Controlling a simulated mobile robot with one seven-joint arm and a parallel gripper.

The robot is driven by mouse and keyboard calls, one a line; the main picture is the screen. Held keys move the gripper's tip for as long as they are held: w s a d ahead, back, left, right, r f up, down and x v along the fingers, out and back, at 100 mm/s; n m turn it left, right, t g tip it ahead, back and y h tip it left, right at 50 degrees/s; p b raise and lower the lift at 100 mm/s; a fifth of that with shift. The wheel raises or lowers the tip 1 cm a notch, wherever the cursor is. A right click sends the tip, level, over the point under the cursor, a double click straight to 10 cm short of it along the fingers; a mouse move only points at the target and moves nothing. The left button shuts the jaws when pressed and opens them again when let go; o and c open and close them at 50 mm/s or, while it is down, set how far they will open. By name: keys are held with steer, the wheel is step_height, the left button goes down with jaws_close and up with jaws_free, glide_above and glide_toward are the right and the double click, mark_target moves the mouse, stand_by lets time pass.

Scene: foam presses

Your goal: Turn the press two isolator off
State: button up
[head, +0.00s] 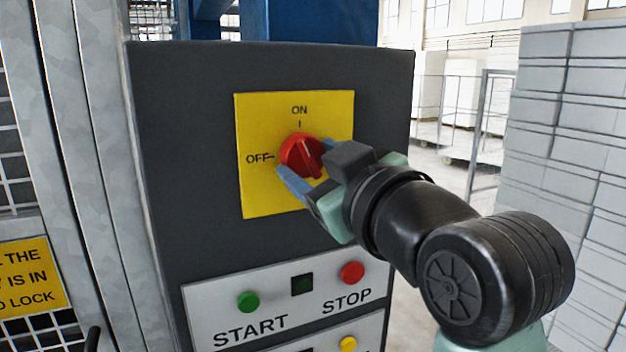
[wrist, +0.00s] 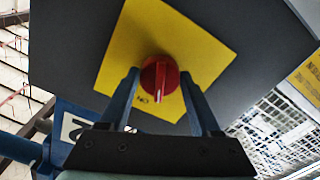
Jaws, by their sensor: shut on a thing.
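The red isolator knob (head: 301,155) sits on a yellow plate (head: 258,114) on the dark control box. The plate is marked ON at the top and OFF at the left. My gripper (head: 315,164) is at the knob from the lower right and shut on it, one blue finger on each side. In the wrist view the red knob (wrist: 160,78) lies between the two fingers of my gripper (wrist: 160,74). Its white mark lies on the side of the ON lettering, which appears upside down there. Part of the knob is hidden by my gripper in the head view.
Below is a white panel (head: 215,312) with a green START button (head: 248,301) and a red STOP button (head: 352,272). A metal guard post (head: 95,150) and mesh stand at the left. Stacked pale blocks (head: 560,120) stand at the right.

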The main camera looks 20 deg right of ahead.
steer(key=n+b, duration=0.2)
steer(key=n, duration=0.1)
steer(key=shift+f+n+b, duration=0.1)
steer(key=shift+n+b, duration=0.2)
steer(key=shift+n, duration=0.1)
steer(key=n+b, duration=0.2)
steer(key=n, duration=0.1)
steer(key=shift+d+n, duration=0.1)
steer(key=shift+n, duration=0.2)
steer(key=n+b, duration=0.2)
steer(key=n, duration=0.1)
steer(key=n+b, duration=0.1)
steer(key=n, duration=0.1)
steer(key=shift+r, duration=0.25)
steer(key=shift+n, duration=0.4)
steer(key=o, duration=1.4)
steer(key=shift+c, duration=0.2)
